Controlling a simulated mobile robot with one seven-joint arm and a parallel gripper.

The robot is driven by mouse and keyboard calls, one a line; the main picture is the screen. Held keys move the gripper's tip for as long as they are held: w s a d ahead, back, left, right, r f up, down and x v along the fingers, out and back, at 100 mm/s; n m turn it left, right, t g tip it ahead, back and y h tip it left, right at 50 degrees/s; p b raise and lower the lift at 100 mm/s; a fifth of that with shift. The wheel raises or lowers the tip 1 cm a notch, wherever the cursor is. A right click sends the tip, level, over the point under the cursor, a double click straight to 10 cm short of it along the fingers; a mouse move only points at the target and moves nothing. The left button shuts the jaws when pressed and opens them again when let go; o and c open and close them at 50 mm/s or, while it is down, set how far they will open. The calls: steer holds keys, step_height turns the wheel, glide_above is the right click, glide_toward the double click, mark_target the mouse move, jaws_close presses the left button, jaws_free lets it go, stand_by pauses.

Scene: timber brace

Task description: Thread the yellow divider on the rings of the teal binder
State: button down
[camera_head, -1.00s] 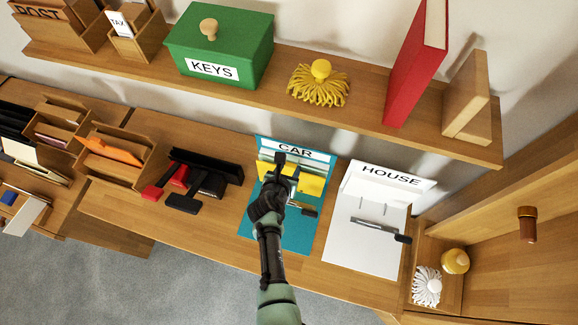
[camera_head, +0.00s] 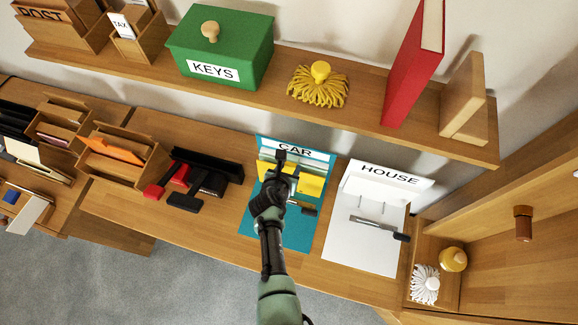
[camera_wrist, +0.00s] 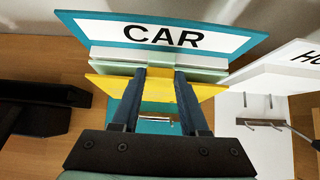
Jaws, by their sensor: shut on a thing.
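The teal binder (camera_head: 289,233) lies open on the desk, its raised cover marked CAR. The yellow divider (camera_head: 311,184) is above the binder, in front of the cover; it also shows in the wrist view (camera_wrist: 104,88). My gripper (camera_head: 287,160) is shut on the divider; in the wrist view its two fingers (camera_wrist: 160,76) meet the divider's middle. Pale green sheets (camera_wrist: 102,62) stand behind the divider against the cover. A metal ring bar (camera_wrist: 150,118) shows below the divider between my fingers. Whether the divider touches the rings is hidden by my fingers and hand.
A white binder marked HOUSE (camera_head: 362,245) lies open to the right, with a lever on its ring bar. Black and red stamps or punches (camera_head: 185,203) lie to the left. The shelf above holds a green KEYS box (camera_head: 220,50), a yellow mop-like duster (camera_head: 318,88) and a red binder (camera_head: 412,65).

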steer(key=shift+w, duration=0.1)
stand_by(0.7)
jaws_free()
stand_by(0.3)
steer(key=shift+r, duration=0.1)
step_height(320, 180, up, 8)
steer(key=p, duration=0.8)
stand_by(0.6)
